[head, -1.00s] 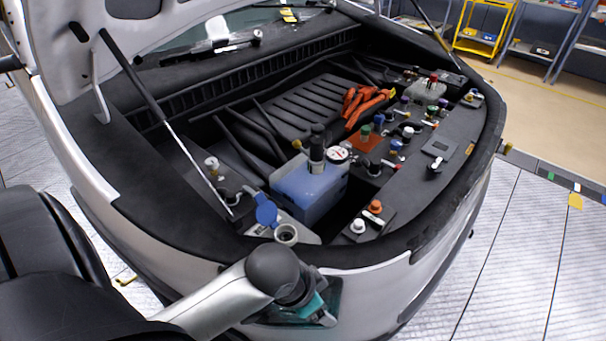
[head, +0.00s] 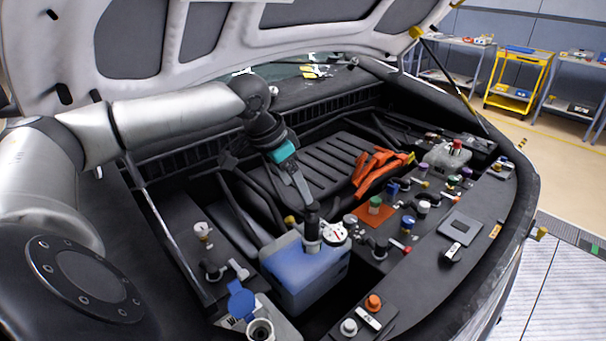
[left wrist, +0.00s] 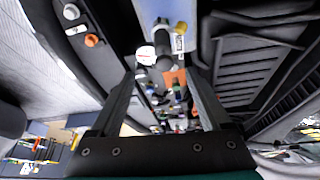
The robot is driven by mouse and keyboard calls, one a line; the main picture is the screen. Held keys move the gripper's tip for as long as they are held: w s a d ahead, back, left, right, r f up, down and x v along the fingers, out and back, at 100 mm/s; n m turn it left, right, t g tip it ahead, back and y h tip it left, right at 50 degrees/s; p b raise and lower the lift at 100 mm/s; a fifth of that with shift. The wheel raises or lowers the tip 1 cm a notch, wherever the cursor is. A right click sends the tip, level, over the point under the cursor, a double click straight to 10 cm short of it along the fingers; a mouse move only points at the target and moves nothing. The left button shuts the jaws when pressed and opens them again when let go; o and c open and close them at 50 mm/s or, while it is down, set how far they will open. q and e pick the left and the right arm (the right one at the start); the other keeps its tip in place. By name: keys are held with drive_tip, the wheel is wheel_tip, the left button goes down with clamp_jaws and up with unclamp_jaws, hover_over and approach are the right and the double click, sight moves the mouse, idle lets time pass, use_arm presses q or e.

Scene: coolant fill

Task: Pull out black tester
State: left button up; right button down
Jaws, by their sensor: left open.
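The black tester (head: 312,222) stands upright on top of the blue coolant tank (head: 300,275), with a round white-faced gauge (head: 334,233) at its right. My left gripper (head: 306,195) is just above and behind the tester's top, fingers angled down toward it. Whether a finger touches the tester cannot be told. The gauge also shows in the left wrist view (left wrist: 146,54). My right gripper is in neither view.
Orange cables (head: 378,170) lie behind the tank. Several caps and fittings stand to the right, including a green cap (head: 375,204). An open blue lid (head: 241,300) and filler neck (head: 260,330) are in front. The raised hood (head: 230,50) hangs above.

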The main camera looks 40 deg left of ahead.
sight(312, 218)
use_arm(q)
drive_tip(key=b+x, duration=0.1)
drive_tip(key=x, duration=0.6)
drive_tip(key=b+x, duration=0.1)
drive_tip(key=x, duration=0.6)
drive_tip(key=shift+w+a+f, duration=0.15)
drive_tip(key=shift+w+a, duration=0.1)
drive_tip(key=shift+w, duration=0.05)
clamp_jaws()
idle(0.3)
drive_tip(key=c, duration=0.6)
unclamp_jaws()
drive_tip(key=c, duration=0.5)
drive_tip(key=shift+n+y+p, duration=0.6)
drive_tip(key=shift+n+p, duration=1)
drive_tip(key=shift+p, duration=1.05)
drive_tip(key=shift+c, duration=0.2)
